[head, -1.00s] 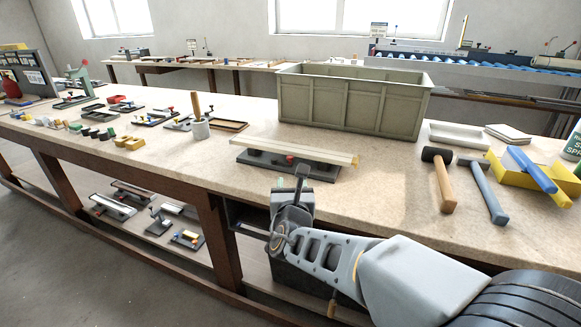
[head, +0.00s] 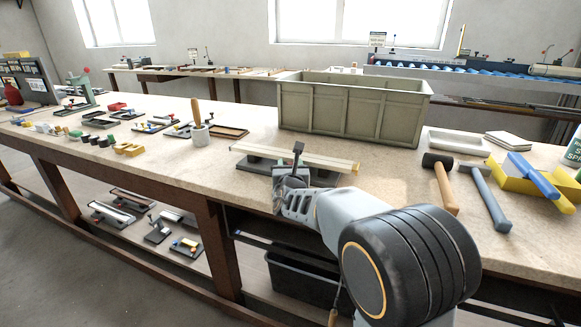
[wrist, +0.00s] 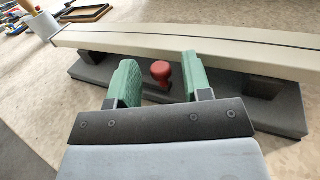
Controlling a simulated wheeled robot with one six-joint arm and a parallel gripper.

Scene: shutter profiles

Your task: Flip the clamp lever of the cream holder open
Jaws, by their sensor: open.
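The cream holder is a long cream profile (head: 325,160) on a dark base (head: 250,162), lying on the workbench. In the wrist view the cream profile (wrist: 225,42) runs across the top, with its dark base (wrist: 290,118) below it. The clamp lever's red knob (wrist: 161,73) stands at the near side of the profile, between my fingers as seen there. My gripper (wrist: 158,72) is open, with green-padded fingers on either side of the knob and no clear contact. In the head view my gripper (head: 291,172) is at the holder's near edge and hides the knob.
A grey-green crate (head: 350,112) stands behind the holder. A mallet (head: 442,180) and a hammer (head: 487,195) lie to the right. A grey cup with a wooden handle (head: 200,134) stands to the left. Bare benchtop lies between the holder and the mallet.

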